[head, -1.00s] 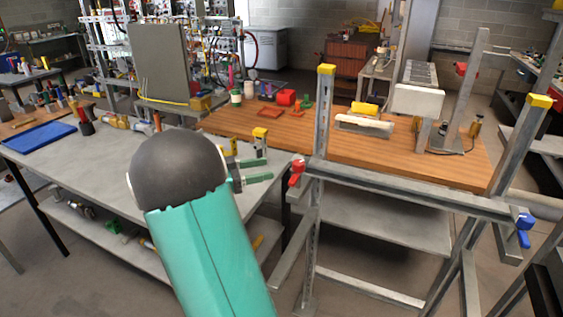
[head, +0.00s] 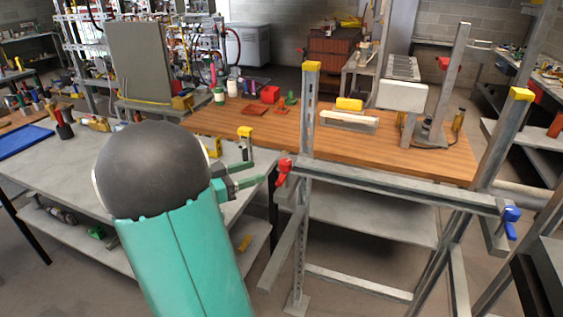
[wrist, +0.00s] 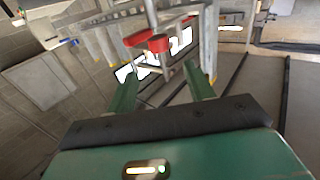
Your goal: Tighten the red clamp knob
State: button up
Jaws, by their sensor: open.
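The red clamp knob (head: 284,172) sits at the left end of the metal frame's horizontal crossbar, beside the left upright. My gripper (head: 259,171) is open and empty just left of the knob, with its two green fingers pointing toward it. A small gap shows between the fingertips and the knob. In the wrist view the red knob (wrist: 158,43) lies ahead of my open gripper (wrist: 162,69), roughly in line with the space between the fingers. It does not appear to be between them.
A blue knob (head: 511,217) is at the crossbar's right end. The metal upright (head: 308,130) with a yellow cap stands just right of the red knob. A grey bench (head: 60,165) is behind my arm, and a wooden worktop (head: 400,150) is behind the frame.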

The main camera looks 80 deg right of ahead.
aim_at(280, 164)
jog(key=x, duration=1)
jog(key=shift+s+d, duration=0.2)
jog(key=shift+s, duration=0.15)
jog(key=c, duration=1)
